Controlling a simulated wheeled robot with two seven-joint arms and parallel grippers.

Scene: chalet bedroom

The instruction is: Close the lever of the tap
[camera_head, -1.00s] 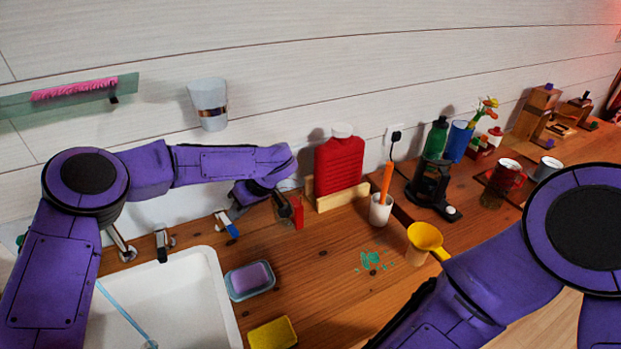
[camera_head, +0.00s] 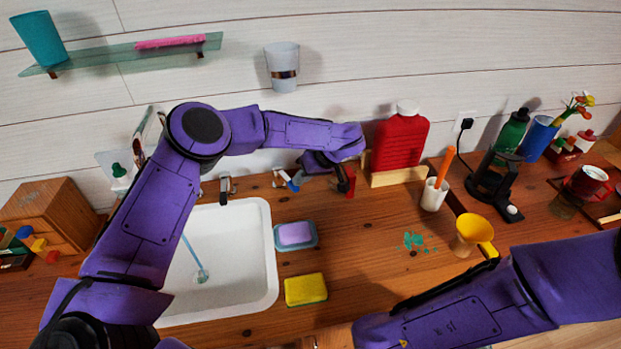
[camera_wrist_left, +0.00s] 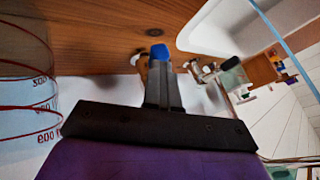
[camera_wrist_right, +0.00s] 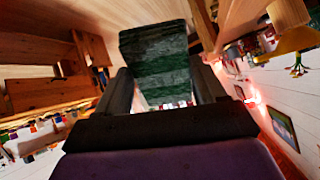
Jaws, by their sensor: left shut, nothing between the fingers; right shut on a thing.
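The metal tap (camera_head: 226,188) stands at the back of the white sink (camera_head: 262,290); a thin blue stream of water (camera_head: 188,244) shows in the basin. My left gripper (camera_head: 283,178) is shut and empty just right of the tap. A small blue-tipped piece (camera_head: 293,186) is at its fingertips; the blue tip (camera_wrist_left: 158,51) also shows in the left wrist view. I cannot tell whether they touch. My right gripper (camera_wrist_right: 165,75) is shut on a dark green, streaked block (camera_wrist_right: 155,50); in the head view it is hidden.
A purple soap in a dish (camera_head: 296,235) and a yellow sponge (camera_head: 306,290) lie right of the sink. A glass shelf (camera_head: 120,56) is above.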

